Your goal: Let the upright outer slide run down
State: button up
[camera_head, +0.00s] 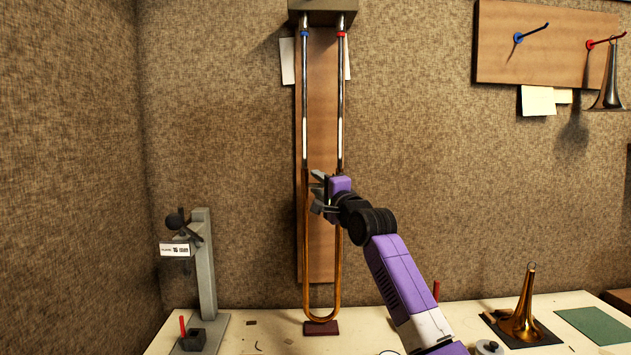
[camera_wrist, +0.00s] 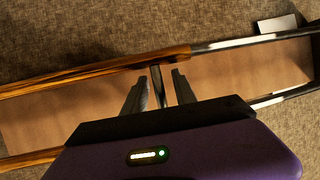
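The brass outer slide (camera_head: 306,255) hangs upright as a long U over two silver inner tubes (camera_head: 304,100), in front of a wooden board. Its curved bottom is just over a dark red pad (camera_head: 321,328) on the bench; I cannot tell whether they touch. My gripper (camera_head: 318,192) is at the slide's upper end. In the wrist view my gripper (camera_wrist: 160,80) has its two dark fingers apart, one on each side of a short crossbar (camera_wrist: 158,86) of the slide. Gaps show between crossbar and fingers. The slide also shows there (camera_wrist: 95,70).
The tubes hang from a grey block (camera_head: 322,17) above. A grey stand (camera_head: 205,265) with a labelled clamp is at left. At right, a brass bell (camera_head: 522,312) stands near a green mat (camera_head: 594,325). A pegboard (camera_head: 545,60) with hooks is above. My arm reaches in from lower right.

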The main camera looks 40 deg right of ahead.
jog(key=shift+x, duration=0.75)
grip_shut()
jog(key=shift+f, duration=0.1)
dwell(0.9)
